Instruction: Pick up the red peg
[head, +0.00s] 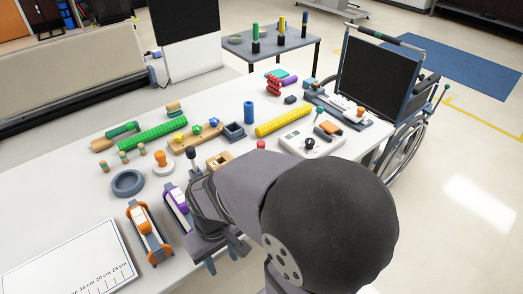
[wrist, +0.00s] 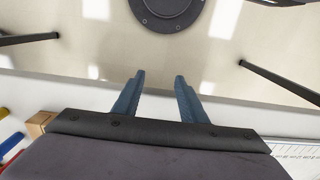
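A small red round-topped piece (head: 261,144), possibly the red peg, shows on the white table just behind my arm in the head view. In the head view my gripper (head: 226,259) hangs at the table's front edge, away from the red piece.
An orange-and-white device (head: 150,232) and a purple-and-white device (head: 177,205) stand left of my gripper. A yellow ribbed roller (head: 285,121), a blue cylinder (head: 249,111) and a grey ring (head: 128,183) lie farther back. A wheelchair (head: 385,95) stands beyond the right end.

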